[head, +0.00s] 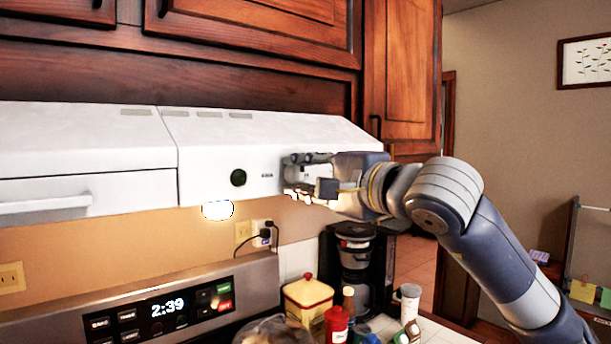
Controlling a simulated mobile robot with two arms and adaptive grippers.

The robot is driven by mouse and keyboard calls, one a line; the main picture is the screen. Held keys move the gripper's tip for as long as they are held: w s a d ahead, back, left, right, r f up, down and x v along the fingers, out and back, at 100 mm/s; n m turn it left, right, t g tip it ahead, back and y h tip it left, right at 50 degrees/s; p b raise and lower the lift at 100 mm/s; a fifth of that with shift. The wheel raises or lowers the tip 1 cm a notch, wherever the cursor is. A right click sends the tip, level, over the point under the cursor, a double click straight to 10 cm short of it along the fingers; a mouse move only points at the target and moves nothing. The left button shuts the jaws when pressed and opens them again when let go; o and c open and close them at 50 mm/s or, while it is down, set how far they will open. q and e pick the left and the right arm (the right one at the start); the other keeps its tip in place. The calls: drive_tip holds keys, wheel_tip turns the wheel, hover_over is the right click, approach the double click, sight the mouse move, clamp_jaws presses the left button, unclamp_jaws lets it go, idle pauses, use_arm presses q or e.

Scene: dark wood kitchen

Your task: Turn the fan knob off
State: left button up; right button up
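The white range hood (120,140) runs across the left and middle of the head view. The gripper hides the panel's right end. My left gripper is out of view.
Dark wood cabinets (250,50) hang above the hood. Below are a stove panel (160,306) with a lit clock, a coffee maker (355,255), a yellow canister (307,298) and a red bottle (336,324). Open wall lies to the right.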

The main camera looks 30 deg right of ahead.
drive_tip(key=shift+o, duration=1.2)
drive_tip(key=s, duration=1.2)
drive_tip(key=shift+d, duration=0.45)
